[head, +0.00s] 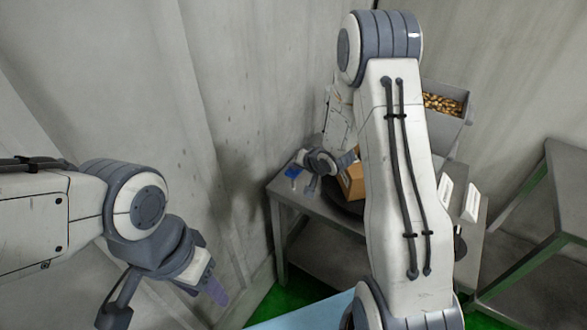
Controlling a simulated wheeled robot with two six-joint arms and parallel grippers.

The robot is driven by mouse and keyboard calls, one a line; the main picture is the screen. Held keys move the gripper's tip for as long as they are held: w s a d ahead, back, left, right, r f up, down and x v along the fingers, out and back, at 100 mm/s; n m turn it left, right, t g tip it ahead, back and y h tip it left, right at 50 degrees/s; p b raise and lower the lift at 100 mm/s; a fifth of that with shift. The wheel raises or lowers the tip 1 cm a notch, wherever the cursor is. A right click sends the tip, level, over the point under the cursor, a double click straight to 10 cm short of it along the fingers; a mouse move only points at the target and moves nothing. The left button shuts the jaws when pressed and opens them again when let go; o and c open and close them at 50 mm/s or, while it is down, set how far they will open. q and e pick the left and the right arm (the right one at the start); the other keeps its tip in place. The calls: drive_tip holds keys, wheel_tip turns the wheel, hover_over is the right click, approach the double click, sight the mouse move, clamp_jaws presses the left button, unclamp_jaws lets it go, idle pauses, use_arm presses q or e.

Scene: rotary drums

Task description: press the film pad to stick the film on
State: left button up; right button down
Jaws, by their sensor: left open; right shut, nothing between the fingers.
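My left gripper (165,300) is at the lower left, open, well apart from the table. A purple translucent piece (215,289) shows at its right finger; I cannot tell whether it is a film or part of the finger. My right gripper (313,182) is shut and empty over the back left of the metal table (276,190), just left of an orange-brown box (351,181). A small blue item (292,172) lies on the table left of that gripper. I cannot tell which thing is the film pad. My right arm hides much of the table.
The box stands on or by a dark round base (346,206). A grey bin (447,124) of golden pieces stands behind. Two white cards (445,192) (471,203) stand at the table's right. Another metal table (568,190) is at right. Concrete walls close in behind and left.

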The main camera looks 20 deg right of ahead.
sight(295, 173)
drive_tip(key=shift+s+f+b, duration=0.1)
drive_tip(key=shift+f+b, duration=0.25)
drive_tip(key=shift+f, duration=0.2)
idle(0.5)
drive_tip(key=shift+r+p, duration=1.65)
drive_tip(key=shift+p, duration=0.1)
wheel_tip(295, 173, up, 5)
drive_tip(key=p, duration=0.5)
